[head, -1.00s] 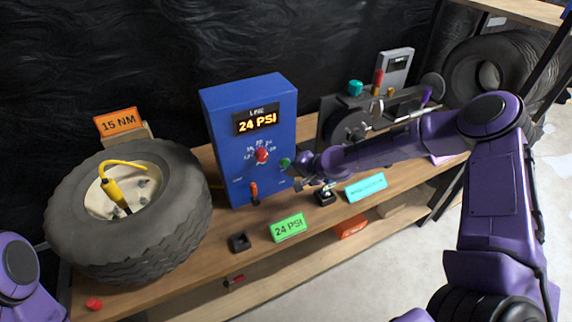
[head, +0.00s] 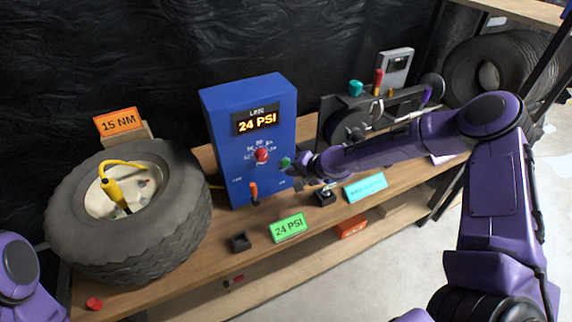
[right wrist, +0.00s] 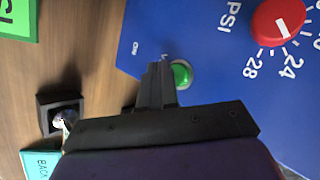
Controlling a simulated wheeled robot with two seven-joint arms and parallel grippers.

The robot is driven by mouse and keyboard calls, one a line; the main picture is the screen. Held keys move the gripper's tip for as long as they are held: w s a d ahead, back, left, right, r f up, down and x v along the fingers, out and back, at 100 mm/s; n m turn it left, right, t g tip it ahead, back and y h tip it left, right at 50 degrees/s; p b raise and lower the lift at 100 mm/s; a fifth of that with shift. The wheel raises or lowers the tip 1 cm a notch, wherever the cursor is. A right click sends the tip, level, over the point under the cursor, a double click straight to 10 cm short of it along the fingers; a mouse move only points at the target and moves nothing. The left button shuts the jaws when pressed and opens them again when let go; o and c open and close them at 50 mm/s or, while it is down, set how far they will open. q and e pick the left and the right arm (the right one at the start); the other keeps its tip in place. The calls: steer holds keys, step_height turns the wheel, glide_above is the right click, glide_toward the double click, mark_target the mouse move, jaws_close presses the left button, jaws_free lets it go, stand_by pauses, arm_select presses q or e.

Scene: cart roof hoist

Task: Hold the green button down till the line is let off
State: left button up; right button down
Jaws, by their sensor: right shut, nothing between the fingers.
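The green button (head: 284,162) is on the right side of the blue box's (head: 232,150) front. My right gripper (head: 296,172) is shut and empty at the box front, close beside the button. In the right wrist view the closed fingertips (right wrist: 160,68) are just left of the green button (right wrist: 182,74), overlapping its edge; I cannot tell whether they touch or press it. The box display (head: 257,122) reads 24 PSI. A yellow tool or chuck with a yellow line (head: 113,190) rests at the tyre hub. My left gripper is out of view.
A tyre (head: 170,225) lies at the left of the wooden bench. A green 24 PSI sign (head: 289,228), black holder (head: 239,242) and cyan sign (head: 366,187) stand in front. A machine (head: 345,125) is behind my right arm.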

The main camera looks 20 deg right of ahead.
steer(key=shift+w, duration=0.1)
steer(key=shift+w, duration=0.35)
steer(key=shift+w+b, duration=0.4)
steer(key=shift+b, duration=0.05)
stand_by(0.5)
stand_by(1.9)
steer(key=shift+s+p, duration=0.35)
steer(key=shift+s, duration=0.5)
steer(key=s+p, duration=0.2)
steer(key=s, duration=0.3)
